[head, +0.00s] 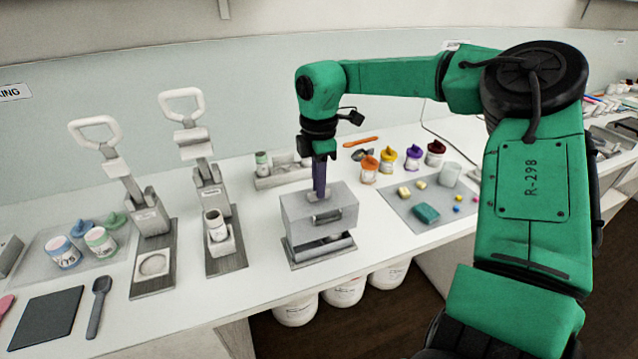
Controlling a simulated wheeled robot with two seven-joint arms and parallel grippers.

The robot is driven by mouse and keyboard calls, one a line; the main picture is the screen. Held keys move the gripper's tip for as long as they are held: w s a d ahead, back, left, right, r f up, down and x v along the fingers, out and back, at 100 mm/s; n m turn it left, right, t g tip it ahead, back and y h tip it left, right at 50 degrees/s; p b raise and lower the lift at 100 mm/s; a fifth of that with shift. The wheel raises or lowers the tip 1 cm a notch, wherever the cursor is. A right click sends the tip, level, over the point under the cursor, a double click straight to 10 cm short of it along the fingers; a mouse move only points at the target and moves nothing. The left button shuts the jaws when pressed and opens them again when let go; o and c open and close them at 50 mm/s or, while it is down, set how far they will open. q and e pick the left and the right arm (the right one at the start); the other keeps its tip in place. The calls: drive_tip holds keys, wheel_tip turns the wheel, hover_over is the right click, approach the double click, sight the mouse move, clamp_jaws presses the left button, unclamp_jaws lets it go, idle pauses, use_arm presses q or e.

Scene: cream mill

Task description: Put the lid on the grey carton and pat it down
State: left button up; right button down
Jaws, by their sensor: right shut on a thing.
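My right gripper (319,192) points straight down in the middle of the head view, its fingers shut on the top of the grey lid (296,212). The lid is a deep, box-like grey piece with a dark handle-shaped mark on its front. Right below it is the grey carton (322,255), low and wide, on the white counter. A dark gap shows between the lid's front edge and the carton, so the lid does not look fully seated. The fingertips and the carton's inside are mostly hidden. My left gripper is out of view.
Two upright presses (222,245) with white loop handles stand left of the carton. A grey tray (268,182) is behind it. Coloured pots (387,160) and a mat (400,212) with small items lie to the right. The counter's front edge is close to the carton.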

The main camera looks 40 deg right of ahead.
drive_tip(key=shift+f, duration=0.2)
idle(0.3)
drive_tip(key=shift+f+b, duration=1.3)
drive_tip(key=shift+f, duration=0.05)
drive_tip(key=shift+f, duration=0.1)
drive_tip(key=shift+b, duration=0.3)
drive_tip(key=shift+f+b, duration=0.4)
drive_tip(key=shift+b, duration=0.05)
drive_tip(key=shift+f, duration=0.1)
